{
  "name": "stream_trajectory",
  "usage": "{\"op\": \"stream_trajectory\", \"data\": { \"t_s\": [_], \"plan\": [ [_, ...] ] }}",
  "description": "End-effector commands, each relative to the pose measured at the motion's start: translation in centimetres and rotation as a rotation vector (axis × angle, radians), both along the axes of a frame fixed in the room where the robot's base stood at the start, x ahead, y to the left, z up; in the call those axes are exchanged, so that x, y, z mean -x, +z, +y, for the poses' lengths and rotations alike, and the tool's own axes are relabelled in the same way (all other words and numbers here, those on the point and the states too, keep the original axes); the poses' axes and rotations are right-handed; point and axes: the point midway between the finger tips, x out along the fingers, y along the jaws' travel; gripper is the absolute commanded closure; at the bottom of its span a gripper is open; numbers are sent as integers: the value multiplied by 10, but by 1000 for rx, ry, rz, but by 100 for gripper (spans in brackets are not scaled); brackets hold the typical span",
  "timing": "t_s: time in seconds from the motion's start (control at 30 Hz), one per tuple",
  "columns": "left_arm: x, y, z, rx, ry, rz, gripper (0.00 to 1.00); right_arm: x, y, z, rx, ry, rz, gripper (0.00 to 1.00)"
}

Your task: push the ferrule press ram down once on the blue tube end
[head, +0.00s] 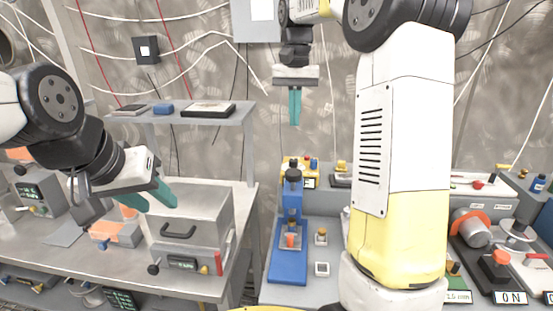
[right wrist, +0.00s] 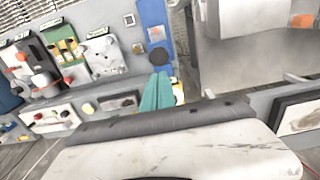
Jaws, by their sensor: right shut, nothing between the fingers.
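The ferrule press (head: 289,265) is a blue stand with a black-topped ram (head: 293,176) above a small orange-red piece (head: 291,240). I cannot make out a separate blue tube end. My right gripper (head: 295,122) points straight down, shut and empty, above the press and apart from it in the head view. In the right wrist view its teal fingers (right wrist: 158,92) are together, with the press's blue body (right wrist: 153,22) and black ram top (right wrist: 160,57) just beyond the tips. My left gripper (head: 152,199) is open and empty by the grey box at left.
A grey box (head: 190,205) with a handle stands on the left bench. A shelf (head: 190,115) above holds flat items. Further right are a grey-and-orange device (head: 475,232) and an "ON" label (head: 510,297).

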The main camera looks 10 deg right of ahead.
Motion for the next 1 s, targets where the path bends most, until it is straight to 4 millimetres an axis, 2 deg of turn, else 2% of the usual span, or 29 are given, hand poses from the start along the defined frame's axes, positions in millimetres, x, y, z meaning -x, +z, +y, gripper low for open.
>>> {"op": "stream_trajectory", "data": {
  "t_s": [0.3, 0.47, 1.0],
  "plan": [
    [0, 0, 0, 0, 0, 0, 61, 0, -1, 0, 0, 0, 0, 100],
    [0, 0, 0, 0, 0, 0, 61, 0, -13, 0, -1, 0, 2, 100],
    [0, 0, 0, 0, 0, 0, 61, 1, -118, 0, -1, 0, 2, 100]
  ]
}}
